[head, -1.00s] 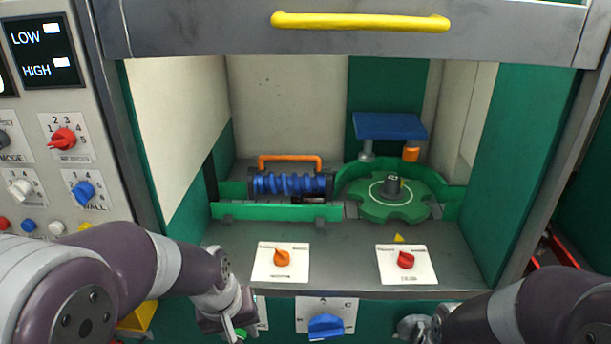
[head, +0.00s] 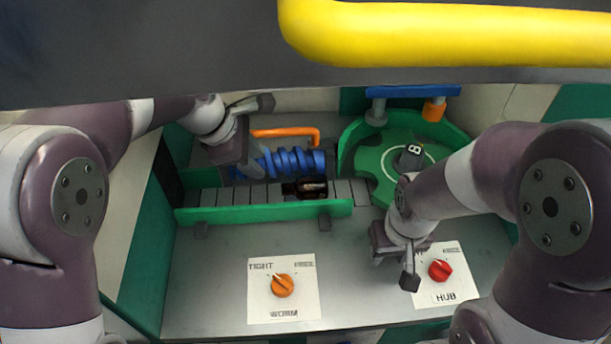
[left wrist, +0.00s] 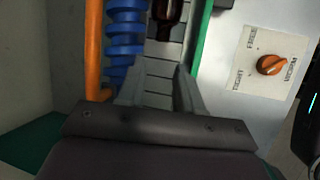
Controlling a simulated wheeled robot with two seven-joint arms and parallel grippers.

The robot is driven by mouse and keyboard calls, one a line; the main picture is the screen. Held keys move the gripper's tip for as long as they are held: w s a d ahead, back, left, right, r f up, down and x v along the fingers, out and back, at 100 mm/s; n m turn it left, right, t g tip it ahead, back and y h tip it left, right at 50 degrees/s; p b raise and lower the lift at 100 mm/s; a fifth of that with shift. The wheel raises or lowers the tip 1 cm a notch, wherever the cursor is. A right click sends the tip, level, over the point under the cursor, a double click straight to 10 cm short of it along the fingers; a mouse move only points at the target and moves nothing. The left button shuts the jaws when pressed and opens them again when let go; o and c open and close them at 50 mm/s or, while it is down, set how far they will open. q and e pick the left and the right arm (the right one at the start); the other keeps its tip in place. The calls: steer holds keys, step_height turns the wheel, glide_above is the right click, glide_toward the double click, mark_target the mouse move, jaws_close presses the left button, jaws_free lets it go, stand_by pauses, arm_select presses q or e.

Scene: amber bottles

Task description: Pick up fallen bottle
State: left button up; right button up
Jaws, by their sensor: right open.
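A dark amber bottle (head: 312,188) lies on its side on the slatted conveyor (head: 236,196), beside the blue worm screw (head: 290,162). In the left wrist view the bottle (left wrist: 168,14) shows at the top, beyond the fingertips. My left gripper (head: 258,140) is over the conveyor's left part, at the worm screw's left end. In the left wrist view its fingers (left wrist: 158,80) are apart with only conveyor slats between them, short of the bottle. My right gripper (head: 405,265) is open and empty, above the front deck beside the red HUB knob.
An orange bar (head: 285,133) stands behind the worm screw. A green rail (head: 265,212) runs along the conveyor's front. A green star wheel (head: 375,160) is at the right. The yellow-handled door (head: 430,35) is raised overhead. The orange WORM knob (head: 281,285) sits on the deck.

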mark_target(283, 187)
steer(key=shift+s+d+r, duration=0.1)
steer(key=shift+s+r, duration=0.25)
steer(key=shift+s, duration=0.3)
arm_select(q)
steer(key=x, duration=0.7)
steer(key=shift+w+f, duration=0.1)
steer(key=shift+f, duration=0.05)
arm_select(e)
steer(key=shift+w+f, duration=0.1)
steer(key=shift+w, duration=0.6)
arm_select(q)
steer(key=x, duration=0.1)
steer(key=p+x, duration=0.1)
steer(key=x, duration=0.2)
steer(key=shift+s+d+f, duration=0.3)
steer(key=shift+d+f, duration=0.05)
arm_select(e)
steer(key=shift+s+r, duration=0.4)
steer(key=shift+r, duration=0.15)
arm_select(q)
steer(key=shift+w+f, duration=0.25)
arm_select(e)
steer(key=shift+w+f, duration=0.1)
steer(key=shift+w, duration=0.15)
arm_select(q)
steer(key=shift+s+r, duration=0.15)
jaws_close()
arm_select(e)
steer(key=shift+s, duration=0.2)
